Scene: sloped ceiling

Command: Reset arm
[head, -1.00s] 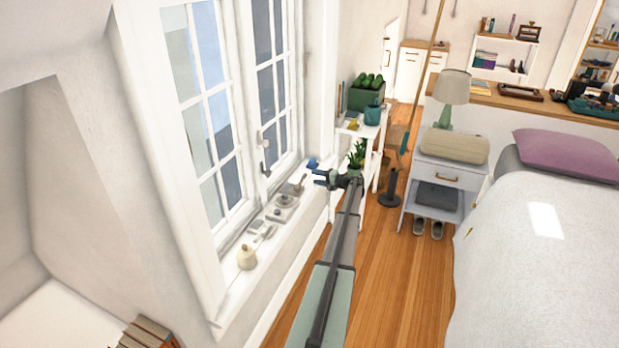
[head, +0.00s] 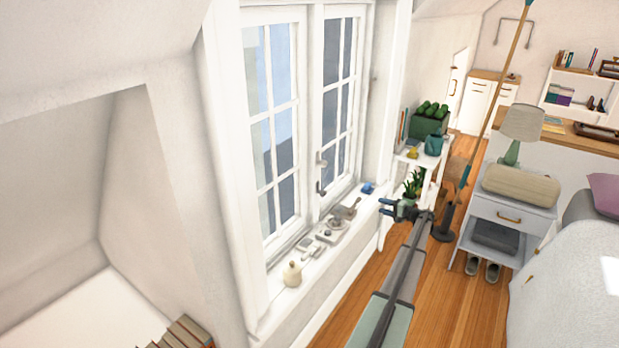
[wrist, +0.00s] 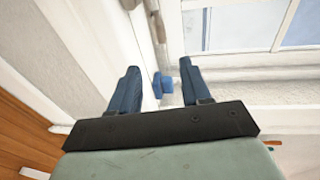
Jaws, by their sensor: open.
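My gripper (head: 388,207) is at the end of my outstretched arm, in front of the window sill and apart from it in the head view. In the wrist view my gripper (wrist: 160,82) shows two dark blue fingers spread apart with nothing held between them. A small blue object (head: 367,188) lies at the far end of the sill. It also shows beyond the fingertips in the wrist view as a blue block (wrist: 164,83).
The sill (head: 285,305) carries a cream pot (head: 292,274) and several small items. A white shelf (head: 424,160) with plants stands beyond my gripper. A nightstand (head: 505,222) with a lamp (head: 520,128) and a bed (head: 560,295) are at right. Wooden floor (head: 455,290) lies between.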

